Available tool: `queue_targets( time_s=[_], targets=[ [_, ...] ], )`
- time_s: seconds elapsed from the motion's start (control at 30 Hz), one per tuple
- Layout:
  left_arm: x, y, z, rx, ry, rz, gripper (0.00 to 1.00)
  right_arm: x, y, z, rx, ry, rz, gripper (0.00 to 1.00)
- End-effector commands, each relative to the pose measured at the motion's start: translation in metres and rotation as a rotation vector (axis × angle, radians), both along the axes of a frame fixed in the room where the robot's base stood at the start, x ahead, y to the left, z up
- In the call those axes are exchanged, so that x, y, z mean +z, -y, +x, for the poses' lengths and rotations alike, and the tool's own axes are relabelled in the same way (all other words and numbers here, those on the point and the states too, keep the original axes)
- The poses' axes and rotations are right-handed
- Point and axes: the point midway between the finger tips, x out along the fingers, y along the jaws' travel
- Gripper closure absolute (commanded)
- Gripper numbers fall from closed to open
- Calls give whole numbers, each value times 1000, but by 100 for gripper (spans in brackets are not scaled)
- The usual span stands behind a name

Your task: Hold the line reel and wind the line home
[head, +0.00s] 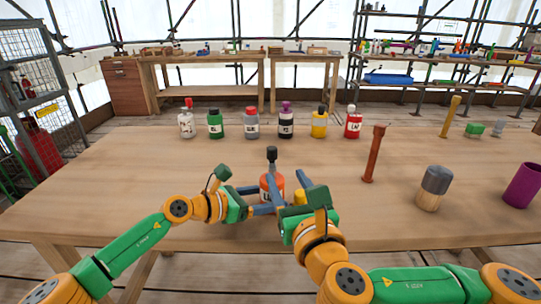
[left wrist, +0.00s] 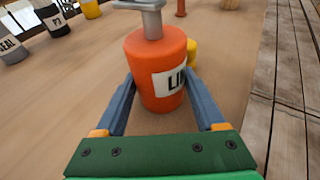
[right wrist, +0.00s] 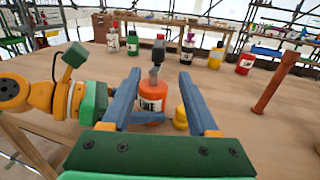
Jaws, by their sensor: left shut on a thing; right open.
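The orange line reel (left wrist: 160,65) has a white label reading "LI..." in the left wrist view and "LINE" in the right wrist view (right wrist: 152,98). It stands upright on the table with a grey crank or handle (left wrist: 150,18) on top. My left gripper (left wrist: 155,95) is shut on the reel's body, one blue finger on each side. My right gripper (right wrist: 160,85) is open and empty, its fingers apart in front of the reel. A small yellow thing (right wrist: 181,118) sits right beside the reel. In the head view the reel (head: 266,187) is partly hidden by the grippers.
Several labelled bottles, such as the green one (head: 215,124), stand in a row farther back. A brown post (head: 374,154), a grey-topped wooden cylinder (head: 433,188) and a purple cup (head: 523,186) stand to the right. The table's left part (head: 110,170) is clear.

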Motion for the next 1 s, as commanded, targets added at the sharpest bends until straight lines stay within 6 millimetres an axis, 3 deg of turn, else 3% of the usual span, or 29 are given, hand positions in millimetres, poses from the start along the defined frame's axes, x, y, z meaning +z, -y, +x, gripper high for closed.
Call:
queue_targets(
  time_s=[0.17,0.4,0.6,0.73,1.0],
  targets=[
    [0,0,0,0,0,0,60,1,3,1,54,3,-2,40],
    [0,0,0,0,1,-1,60,2,-15,58,52,5,-2,40],
    [0,0,0,0,0,0,60,1,-26,94,53,4,-2,40],
    [0,0,0,0,0,0,60,1,-29,104,53,4,-1,40],
    [0,0,0,0,0,0,60,1,-29,107,53,4,-1,40]
  ],
)
